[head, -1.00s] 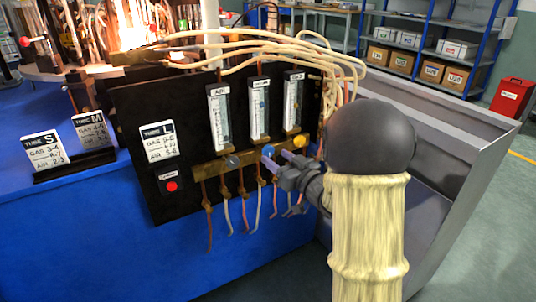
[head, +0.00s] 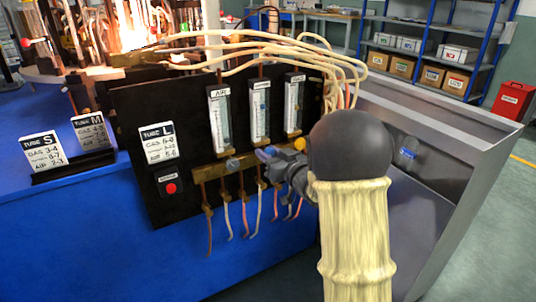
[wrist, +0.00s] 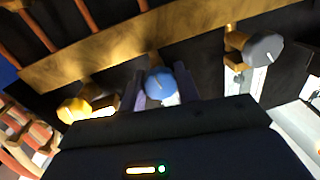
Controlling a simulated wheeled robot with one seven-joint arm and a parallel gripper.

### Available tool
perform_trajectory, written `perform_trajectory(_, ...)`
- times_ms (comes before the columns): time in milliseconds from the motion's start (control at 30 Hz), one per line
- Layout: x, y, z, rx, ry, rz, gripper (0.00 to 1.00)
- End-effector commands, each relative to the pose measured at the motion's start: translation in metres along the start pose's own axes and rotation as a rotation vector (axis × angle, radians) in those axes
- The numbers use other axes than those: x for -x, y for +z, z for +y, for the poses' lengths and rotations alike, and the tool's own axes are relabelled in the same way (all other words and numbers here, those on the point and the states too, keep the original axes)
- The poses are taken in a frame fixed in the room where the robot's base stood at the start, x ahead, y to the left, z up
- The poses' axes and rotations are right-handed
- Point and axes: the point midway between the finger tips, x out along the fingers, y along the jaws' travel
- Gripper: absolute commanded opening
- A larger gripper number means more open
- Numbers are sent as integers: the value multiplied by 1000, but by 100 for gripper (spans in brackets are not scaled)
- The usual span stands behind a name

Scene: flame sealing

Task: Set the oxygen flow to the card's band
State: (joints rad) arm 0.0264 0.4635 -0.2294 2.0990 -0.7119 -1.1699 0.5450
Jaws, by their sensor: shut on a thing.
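The black panel (head: 130,110) carries three upright flowmeters: the left one (head: 220,120) labelled AIR, a middle one (head: 260,108) and a right one (head: 293,103). The middle label and the float levels are too small to read. A brass manifold (wrist: 90,58) below holds a grey knob (wrist: 263,47), a blue knob (wrist: 160,83) and a yellow knob (wrist: 72,110). My gripper (wrist: 162,88) is shut on the blue knob, one finger on each side; in the head view my gripper (head: 266,155) partly hides it. The TUBE L card (head: 158,142) is on the panel's left; its numbers are blurred.
Cards for TUBE S (head: 42,150) and TUBE M (head: 90,132) stand at left on the blue bench (head: 90,235). A red button (head: 171,188) sits below the L card. Pale hoses (head: 270,40) arch over the panel. A grey metal trough (head: 450,150) lies right of my arm.

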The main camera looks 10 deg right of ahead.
Motion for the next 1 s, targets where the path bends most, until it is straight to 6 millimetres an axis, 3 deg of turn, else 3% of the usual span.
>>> perform_trajectory(233, 0, 2, -2, 75, -2, -12, 9)
perform_trajectory(633, 0, 4, -4, 417, -3, -48, 9)
perform_trajectory(1000, 0, 4, -4, 458, -4, -56, 9)
